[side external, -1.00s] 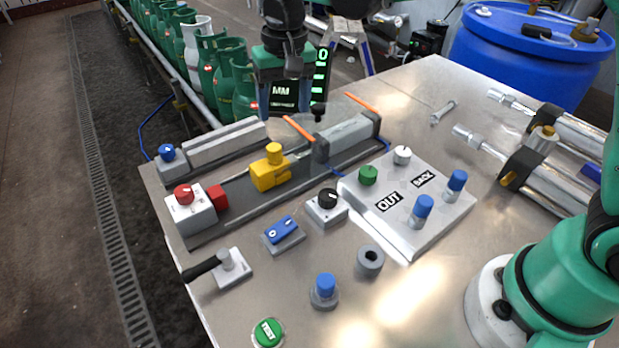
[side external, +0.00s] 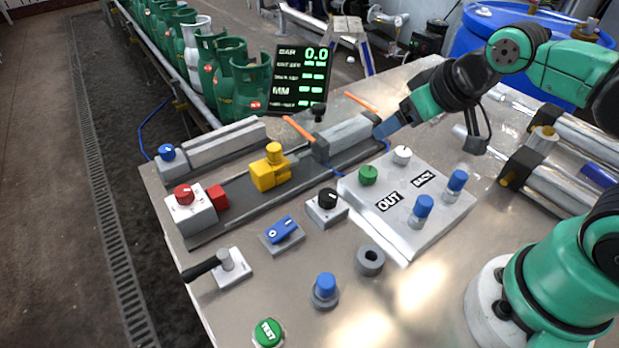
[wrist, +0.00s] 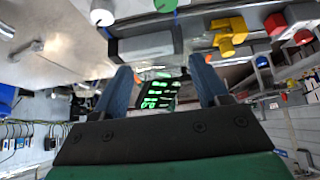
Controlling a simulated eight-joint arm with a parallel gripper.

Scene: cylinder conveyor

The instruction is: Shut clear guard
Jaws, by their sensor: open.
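The clear guard shows mainly by its orange edge strips (side external: 299,129), one at each end of a grey block (side external: 345,134). A small black knob (side external: 319,113) stands between the strips. The see-through panel itself is hard to make out, and so is its exact angle. My gripper (side external: 380,131) is at the right end of the grey block, close to the right strip; I cannot tell whether it touches. In the wrist view its blue fingers (wrist: 163,87) are apart with nothing held between them, and the block (wrist: 145,46) lies just beyond them.
A dark display (side external: 299,78) stands behind the block. A yellow clamp (side external: 270,170) and red-knobbed unit (side external: 190,205) sit on the rail to the left. A panel with OUT and BACK labels (side external: 408,225) lies in front. Metal cylinders (side external: 550,185) are at right.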

